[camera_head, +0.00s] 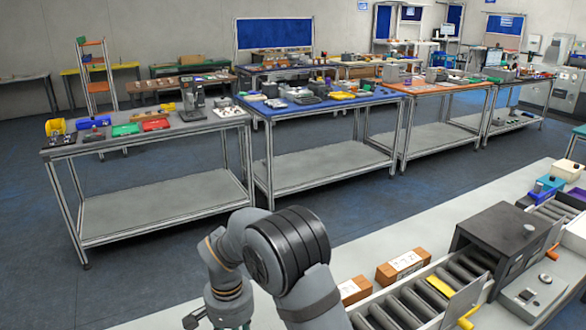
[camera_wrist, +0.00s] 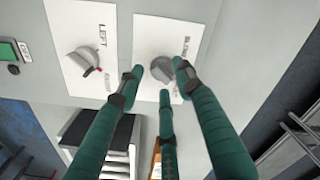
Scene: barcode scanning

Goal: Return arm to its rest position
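Whether a tip touches the knob I cannot tell. A second knob (camera_wrist: 82,62), on a label reading LEFT, is to the left. In the head view my bent grey arm is at the bottom centre, and the fingertips are out of sight.
In the head view, a roller conveyor (camera_head: 405,309) with a dark box-shaped machine (camera_head: 500,241) is at the lower right. Two brown cartons (camera_head: 403,266) (camera_head: 353,290) are beside it. Workbenches (camera_head: 160,195) stand farther back, with open floor in front of them. A green button (camera_wrist: 8,52) is on the panel.

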